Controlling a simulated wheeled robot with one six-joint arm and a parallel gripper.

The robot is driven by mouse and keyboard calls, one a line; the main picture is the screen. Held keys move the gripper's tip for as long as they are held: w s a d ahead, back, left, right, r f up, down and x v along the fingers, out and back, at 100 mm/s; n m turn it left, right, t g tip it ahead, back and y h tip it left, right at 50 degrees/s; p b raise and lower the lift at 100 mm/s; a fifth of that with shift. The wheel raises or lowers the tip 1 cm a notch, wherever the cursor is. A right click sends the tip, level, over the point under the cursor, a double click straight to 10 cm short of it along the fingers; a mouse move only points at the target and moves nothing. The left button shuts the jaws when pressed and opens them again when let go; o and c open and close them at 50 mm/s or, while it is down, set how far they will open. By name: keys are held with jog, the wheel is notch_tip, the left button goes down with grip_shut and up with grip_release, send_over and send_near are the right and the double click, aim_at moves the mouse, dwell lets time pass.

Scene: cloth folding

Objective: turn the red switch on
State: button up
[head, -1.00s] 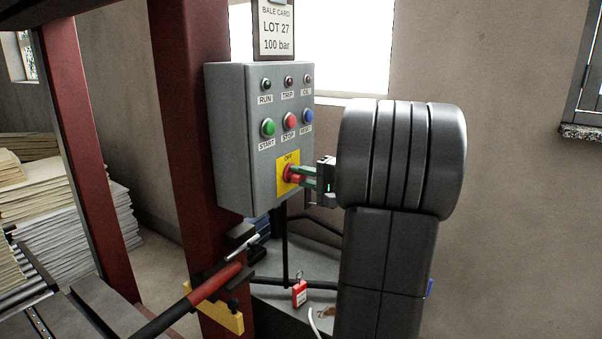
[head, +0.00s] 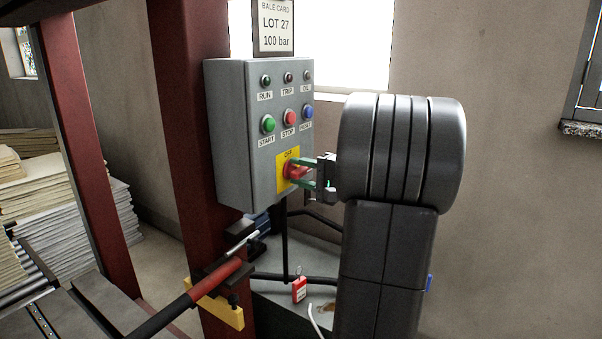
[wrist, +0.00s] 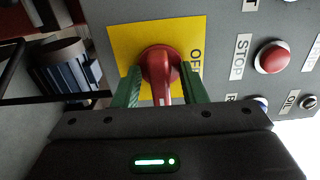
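The red switch (head: 294,171) is a rotary knob with a bar handle on a yellow plate (head: 283,184), low on the grey control box. The word OFF is at the plate's top. The handle points to the panel's right, away from OFF; no ON mark is visible. In the wrist view the switch (wrist: 160,65) shows its handle pointing down the picture. My gripper (head: 305,172) is open, its green fingers on either side of the handle. In the wrist view my gripper (wrist: 160,88) shows gaps between both fingers and the handle.
The control box (head: 232,130) carries a green START button (head: 268,124), a red STOP button (head: 290,117) and a blue RESET button (head: 307,112) above the switch. A red padlock (head: 299,290) hangs below. A red-gripped lever (head: 215,284) lies at lower left.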

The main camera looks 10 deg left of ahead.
jog(key=v, duration=1.3)
jog(key=shift+d+b, duration=0.4)
jog(key=shift+b, duration=0.05)
jog(key=shift+s, duration=0.1)
jog(key=p+x, duration=0.1)
jog(key=x, duration=1.3)
jog(key=shift+d, duration=0.15)
